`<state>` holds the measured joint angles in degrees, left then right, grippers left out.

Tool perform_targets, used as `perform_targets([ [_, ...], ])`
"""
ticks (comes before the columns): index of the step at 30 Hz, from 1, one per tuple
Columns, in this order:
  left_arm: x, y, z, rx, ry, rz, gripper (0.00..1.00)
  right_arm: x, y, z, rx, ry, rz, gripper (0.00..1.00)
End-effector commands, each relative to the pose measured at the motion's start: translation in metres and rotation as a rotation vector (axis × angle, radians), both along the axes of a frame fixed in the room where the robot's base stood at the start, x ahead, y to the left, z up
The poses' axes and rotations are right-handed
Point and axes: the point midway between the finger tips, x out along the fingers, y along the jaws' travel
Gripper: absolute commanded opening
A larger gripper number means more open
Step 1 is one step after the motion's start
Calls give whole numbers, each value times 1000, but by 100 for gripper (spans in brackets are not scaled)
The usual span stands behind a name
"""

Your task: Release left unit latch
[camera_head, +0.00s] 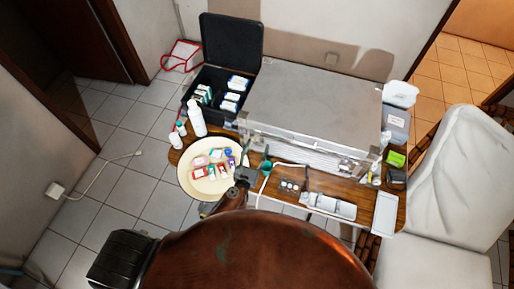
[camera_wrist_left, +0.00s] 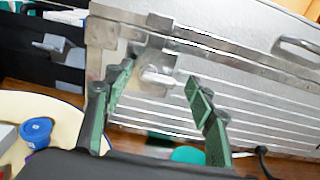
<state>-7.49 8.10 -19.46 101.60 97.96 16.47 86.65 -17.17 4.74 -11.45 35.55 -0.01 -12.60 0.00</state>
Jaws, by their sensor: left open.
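The portable dental unit (camera_head: 310,105) is a large grey metal case on the wooden table. Its ribbed front and metal edge trim also fill the left wrist view (camera_wrist_left: 245,70). The left unit latch (camera_wrist_left: 155,75) is a small metal catch on a plate near the left end of the front edge. My left gripper (camera_head: 248,172) is at the front left of the case. In the left wrist view its green-padded fingers (camera_wrist_left: 160,84) are open, one on each side of the latch, with nothing held. Contact with the latch cannot be told. My right gripper is out of view.
A round cream tray (camera_head: 187,180) with small items lies left of my gripper. An open black box (camera_head: 232,42) stands behind it, with a white bottle (camera_head: 196,118) near. A teal cup (camera_head: 265,167) and grey instruments (camera_head: 330,206) lie in front of the case.

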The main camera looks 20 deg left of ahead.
Motion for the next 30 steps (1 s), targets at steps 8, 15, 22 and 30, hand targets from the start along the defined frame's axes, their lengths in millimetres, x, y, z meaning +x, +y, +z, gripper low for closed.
perform_targets([
  [8, 0, 0, 0, 0, -1, 0, 38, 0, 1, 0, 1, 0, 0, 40],
  [15, 0, 0, 0, 1, -1, -1, 21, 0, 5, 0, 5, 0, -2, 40],
  [22, 0, 0, 0, 1, -1, -1, 9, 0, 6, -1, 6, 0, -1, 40],
  [30, 0, -1, 0, 46, -2, -2, 9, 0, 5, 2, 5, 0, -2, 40],
])
